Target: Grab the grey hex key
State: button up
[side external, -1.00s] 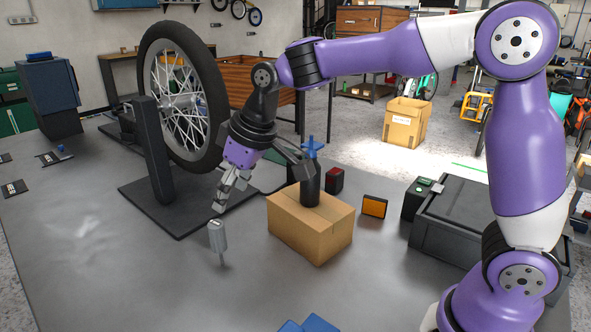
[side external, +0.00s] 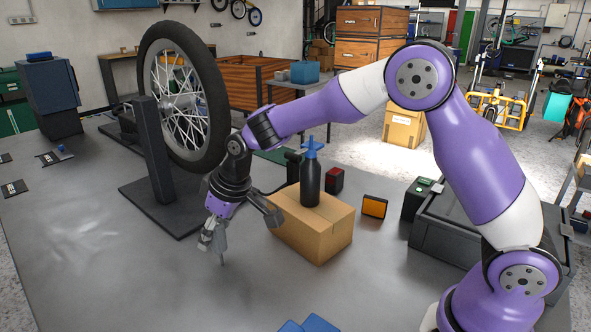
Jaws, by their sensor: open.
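The grey hex key (side external: 222,256) stands upright on the grey workbench, left of the cardboard box. Only its thin lower end shows clearly; its wider grey upper part is mostly hidden behind or between my fingers. My gripper (side external: 212,243) is open and points down at the hex key's upper part. The fingers overlap it in this view, and I cannot tell whether they touch it.
A cardboard box (side external: 318,236) carrying a black bottle (side external: 310,183) with a blue top stands close on the right. A bike wheel (side external: 218,92) on a dark stand (side external: 152,150) is behind left. An orange reflector (side external: 374,206) and black case (side external: 440,232) lie right. The front left bench is clear.

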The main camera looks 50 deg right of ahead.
grip_shut()
